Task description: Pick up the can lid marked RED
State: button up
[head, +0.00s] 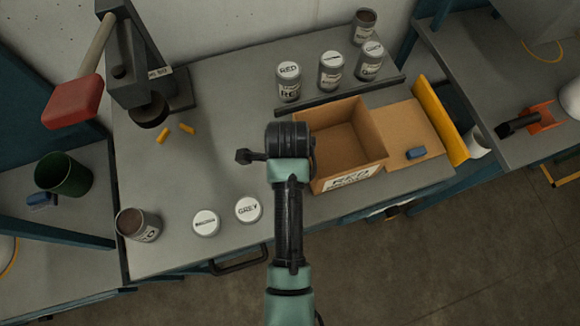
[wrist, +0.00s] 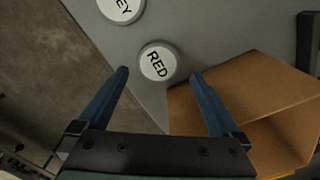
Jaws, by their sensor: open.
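A round white lid marked RED (wrist: 158,62) lies flat on the grey bench in the wrist view, just past and between my fingertips. My gripper (wrist: 160,74) is open and empty, with a blue finger on either side below the lid. In the head view my arm hides this lid and my fingers. A lid marked GREY (head: 248,208) lies left of my arm and also shows at the top of the wrist view (wrist: 121,8). Another white lid (head: 206,223) lies farther left. A closed can marked RED (head: 288,83) stands at the back.
An open cardboard box (head: 346,143) marked RED stands right of my arm, close to my right finger in the wrist view. An open can (head: 138,225) stands at the front left. A press with a red lever (head: 72,101) stands at the back left. Yellow pieces (head: 163,135) lie nearby.

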jog(key=f, duration=0.5)
jog(key=shift+s+d+f, duration=0.25)
jog(key=shift+d+f, duration=0.05)
jog(key=shift+d, duration=0.1)
jog(key=c, duration=1.1)
jog(key=shift+r, duration=0.1)
